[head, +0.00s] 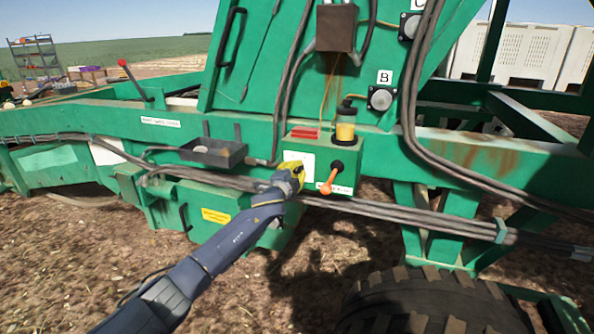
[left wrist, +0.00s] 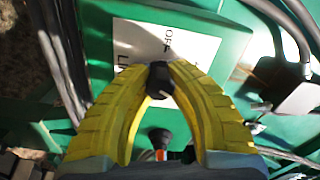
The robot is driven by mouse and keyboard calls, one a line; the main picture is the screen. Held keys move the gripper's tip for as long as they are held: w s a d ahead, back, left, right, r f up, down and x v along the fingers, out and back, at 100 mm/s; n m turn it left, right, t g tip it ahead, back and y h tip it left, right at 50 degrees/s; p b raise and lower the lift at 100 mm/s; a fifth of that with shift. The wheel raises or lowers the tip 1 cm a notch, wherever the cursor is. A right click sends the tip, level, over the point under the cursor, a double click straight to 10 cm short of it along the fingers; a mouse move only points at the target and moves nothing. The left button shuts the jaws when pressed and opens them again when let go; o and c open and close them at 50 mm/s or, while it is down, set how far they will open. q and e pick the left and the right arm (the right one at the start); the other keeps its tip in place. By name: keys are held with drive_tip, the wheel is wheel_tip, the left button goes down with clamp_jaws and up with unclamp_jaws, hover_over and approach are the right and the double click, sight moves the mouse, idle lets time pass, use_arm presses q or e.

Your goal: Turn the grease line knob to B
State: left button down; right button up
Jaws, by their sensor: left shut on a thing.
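A green control box (head: 344,183) on the machine's side beam carries a white label plate (head: 298,157). My left gripper (head: 298,172), with yellow fingers, is at the front of this plate. In the left wrist view its fingertips (left wrist: 160,78) are shut on a small black knob (left wrist: 160,86) in front of the white plate (left wrist: 150,42). Part of the word OFF shows on the plate; the other lettering is partly hidden. The knob is hidden behind the gripper in the head view, and its pointing direction is unclear. My right gripper is not in view.
An orange-handled lever (head: 329,182) is on the box just right of my gripper. A grease reservoir (head: 345,124) stands on top. A bearing (head: 382,98) under a B sign (head: 384,76) is above right. Hoses (head: 400,208) run beneath. A dark tray (head: 213,151) is left.

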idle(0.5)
use_arm(q)
drive_tip(key=c, duration=1.1)
unclamp_jaws()
drive_tip(key=v, duration=1.2)
